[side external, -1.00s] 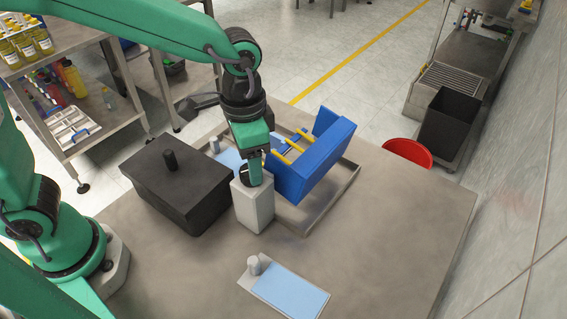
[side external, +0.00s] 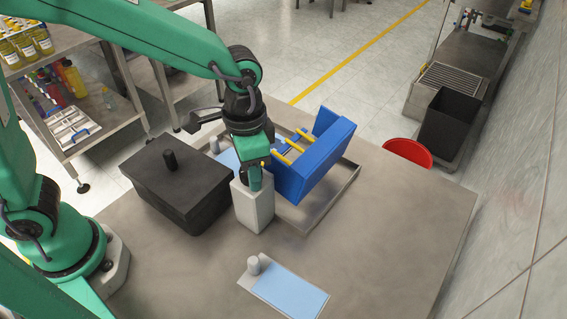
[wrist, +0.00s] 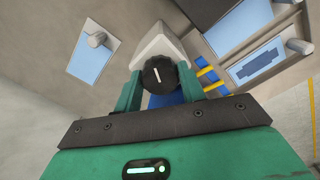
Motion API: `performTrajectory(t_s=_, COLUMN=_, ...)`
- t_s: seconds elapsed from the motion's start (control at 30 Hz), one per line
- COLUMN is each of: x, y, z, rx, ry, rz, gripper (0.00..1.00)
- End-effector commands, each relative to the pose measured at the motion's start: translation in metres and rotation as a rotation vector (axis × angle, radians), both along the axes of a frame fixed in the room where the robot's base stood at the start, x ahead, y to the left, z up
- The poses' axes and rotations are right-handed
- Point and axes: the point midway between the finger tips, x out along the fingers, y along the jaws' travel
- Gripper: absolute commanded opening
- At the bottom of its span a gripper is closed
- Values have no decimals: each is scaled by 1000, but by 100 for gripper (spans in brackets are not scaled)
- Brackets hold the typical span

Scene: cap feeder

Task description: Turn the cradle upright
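The blue cradle (side external: 312,168) with yellow bars (side external: 287,158) lies tilted in a shallow metal frame on the table, its open side toward the upper left. In the wrist view only blue and yellow parts of it (wrist: 208,76) show beside and behind my gripper. A pale grey block (side external: 254,206) stands just left of the cradle. It carries a black round knob with a white line (wrist: 158,75), the line near upright in the wrist view. My gripper (side external: 252,179) is down at the block's top, its green fingers on both sides of the knob and seemingly closed on it.
A black lidded box (side external: 165,190) stands close left of the block. A plate with a light blue pad and grey peg (side external: 289,290) lies in front. A red round object (side external: 407,152) is at the table's far edge. The right side of the table is clear.

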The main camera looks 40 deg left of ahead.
Motion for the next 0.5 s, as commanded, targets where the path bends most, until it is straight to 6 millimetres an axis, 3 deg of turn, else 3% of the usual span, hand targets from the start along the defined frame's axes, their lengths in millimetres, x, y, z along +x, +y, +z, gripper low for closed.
performTrajectory(t_s=0.17, x=0, y=0, z=0, rx=0, ry=0, rz=37, gripper=16)
performTrajectory(t_s=0.5, x=0, y=0, z=0, rx=0, ry=0, rz=280, gripper=16)
